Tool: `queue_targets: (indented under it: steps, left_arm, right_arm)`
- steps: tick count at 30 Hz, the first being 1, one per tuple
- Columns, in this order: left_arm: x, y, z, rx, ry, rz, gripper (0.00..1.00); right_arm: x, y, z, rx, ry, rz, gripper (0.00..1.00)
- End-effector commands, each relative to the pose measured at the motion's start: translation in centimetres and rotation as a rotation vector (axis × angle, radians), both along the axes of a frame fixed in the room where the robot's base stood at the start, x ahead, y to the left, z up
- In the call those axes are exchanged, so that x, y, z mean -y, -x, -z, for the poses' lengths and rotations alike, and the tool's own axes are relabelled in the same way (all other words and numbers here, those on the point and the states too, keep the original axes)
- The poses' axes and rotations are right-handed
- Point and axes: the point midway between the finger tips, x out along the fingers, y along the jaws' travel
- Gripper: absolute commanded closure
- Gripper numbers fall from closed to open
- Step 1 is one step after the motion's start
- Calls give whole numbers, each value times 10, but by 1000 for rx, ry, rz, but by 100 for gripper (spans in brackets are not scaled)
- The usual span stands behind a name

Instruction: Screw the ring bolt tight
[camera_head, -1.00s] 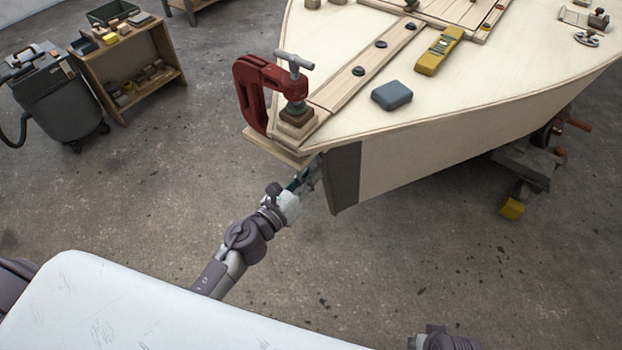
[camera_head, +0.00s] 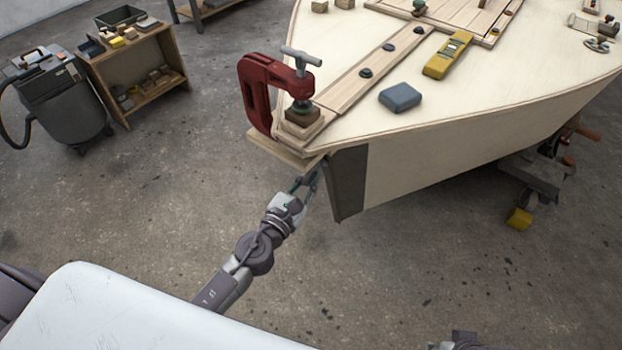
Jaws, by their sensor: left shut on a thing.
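My left gripper (camera_head: 305,183) is at the bow of the plywood hull (camera_head: 440,155), just below the overhanging wooden piece and beside the dark stem plate (camera_head: 348,184). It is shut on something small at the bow. The ring bolt is too small and too hidden by the fingers to make out clearly. Only a part of my right arm (camera_head: 462,341) shows at the bottom edge, and its gripper is out of view.
A red clamp (camera_head: 257,92) grips the bow tip above my left gripper. A vacuum (camera_head: 62,100) and a wooden shelf (camera_head: 137,72) stand far left. The floor between is clear.

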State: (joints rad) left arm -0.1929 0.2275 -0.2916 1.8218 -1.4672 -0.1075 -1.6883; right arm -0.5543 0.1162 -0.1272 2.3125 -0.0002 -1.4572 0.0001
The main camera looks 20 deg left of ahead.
Motion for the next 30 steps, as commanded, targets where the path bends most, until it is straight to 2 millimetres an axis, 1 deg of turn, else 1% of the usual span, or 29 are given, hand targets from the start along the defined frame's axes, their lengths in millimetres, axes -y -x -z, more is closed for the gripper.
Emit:
queue_targets:
  steps: [1, 10, 11, 12, 14, 15, 25, 28, 30]
  left_arm:
    - [3, 4, 7, -13, -4, 7, 100]
    - [3, 4, 7, -13, -3, 8, 100]
    - [3, 4, 7, -13, -3, 8, 82]
    - [3, 4, 7, -13, -3, 8, 76]
    - [3, 3, 6, -11, -3, 6, 66]
    - [2, 3, 5, -10, -2, 5, 63]
    - [1, 3, 2, -4, -2, 2, 63]
    - [-1, 9, 2, -4, -2, 1, 63]
    - [-3, 17, 3, -4, -2, 1, 63]
  right_arm:
    - [0, 0, 0, 0, 0, 0, 60]
    - [0, 0, 0, 1, 1, 0, 60]
    - [0, 0, 0, 1, 1, 0, 60]
    - [0, 0, 0, 1, 1, 0, 60]
    - [0, 0, 0, 1, 1, 0, 60]
    - [0, 0, 0, 1, 1, 0, 60]
    - [0, 1, 1, -4, 0, -1, 60]
    - [0, 1, 1, -3, 0, -1, 60]
    - [0, 1, 1, -2, 0, -1, 60]
